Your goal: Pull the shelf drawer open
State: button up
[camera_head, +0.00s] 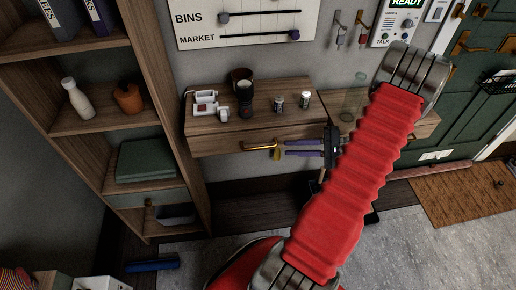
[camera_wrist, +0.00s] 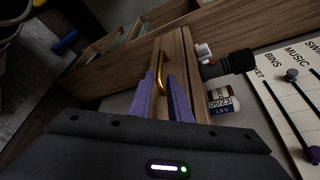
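The shelf drawer (camera_head: 222,143) is the wooden front under the left part of the wall shelf (camera_head: 258,116), and it looks shut. Its brass bar handle (camera_head: 260,147) shows in the head view and also in the wrist view (camera_wrist: 161,72). My gripper (camera_head: 280,149) has purple fingers and reaches the handle from the right in the head view. In the wrist view, the fingers (camera_wrist: 161,80) stand apart on either side of the handle, with gaps visible. I cannot tell whether either finger touches it. My red arm sleeve hides part of the shelf's right side.
A tall bookcase (camera_head: 160,90) stands at the left. A green door (camera_head: 485,100) is at the right. Floor below the drawer looks mostly clear.

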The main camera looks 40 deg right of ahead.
aim_at(263, 148)
jog(key=x, duration=1.2)
jog(key=shift+w+a+f, duration=0.1)
jog(key=shift+w+a, duration=0.1)
jog(key=shift+c, duration=0.2)
grip_shut()
